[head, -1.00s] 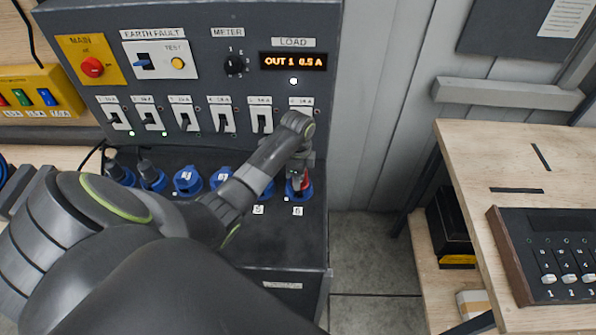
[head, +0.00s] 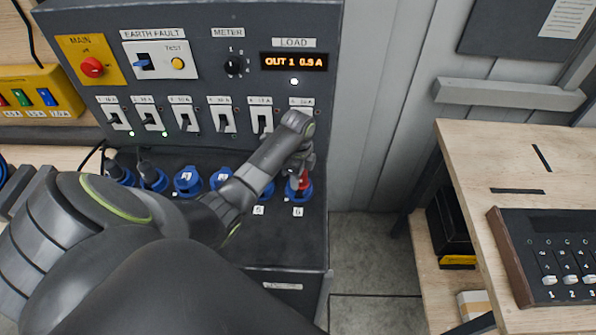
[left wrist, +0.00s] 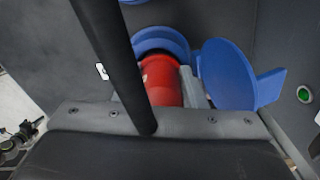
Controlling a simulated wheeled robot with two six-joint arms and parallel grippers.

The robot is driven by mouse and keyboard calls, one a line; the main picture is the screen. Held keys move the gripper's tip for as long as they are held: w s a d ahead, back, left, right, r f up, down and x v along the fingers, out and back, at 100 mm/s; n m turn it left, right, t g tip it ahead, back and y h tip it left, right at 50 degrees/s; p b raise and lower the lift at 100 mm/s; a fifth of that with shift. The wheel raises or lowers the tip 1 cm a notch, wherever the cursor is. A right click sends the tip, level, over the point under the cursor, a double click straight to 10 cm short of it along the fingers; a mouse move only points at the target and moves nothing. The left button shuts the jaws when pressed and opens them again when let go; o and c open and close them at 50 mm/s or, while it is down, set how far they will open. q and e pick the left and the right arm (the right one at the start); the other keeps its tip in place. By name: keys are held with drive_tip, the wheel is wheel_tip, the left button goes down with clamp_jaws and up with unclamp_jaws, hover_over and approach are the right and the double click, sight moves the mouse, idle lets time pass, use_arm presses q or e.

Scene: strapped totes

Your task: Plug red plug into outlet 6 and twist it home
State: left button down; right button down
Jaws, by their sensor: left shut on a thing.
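The red plug (head: 303,182) sits at the blue outlet 6 (head: 293,194), the rightmost socket on the dark panel. My left gripper (head: 300,172) reaches down over it and is shut on the plug. In the left wrist view the red plug (left wrist: 162,80) shows against the blue socket ring (left wrist: 165,42), with the blue lid (left wrist: 230,72) open beside it. How deep the plug sits and how far it is turned cannot be told. My right gripper is not in view.
Other blue outlets (head: 187,181) line the panel to the left, two with dark plugs in. Breaker switches (head: 223,117) stand above. A wooden bench (head: 475,160) stands at right, with bare floor between.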

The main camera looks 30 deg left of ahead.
use_arm(q)
drive_tip(key=shift+m, duration=0.5)
drive_tip(key=shift+d+m, duration=0.1)
drive_tip(key=shift+m, duration=0.5)
drive_tip(key=shift+w, duration=0.1)
drive_tip(key=shift+m, duration=0.5)
drive_tip(key=c, duration=0.8)
unclamp_jaws()
drive_tip(key=shift+c, duration=0.2)
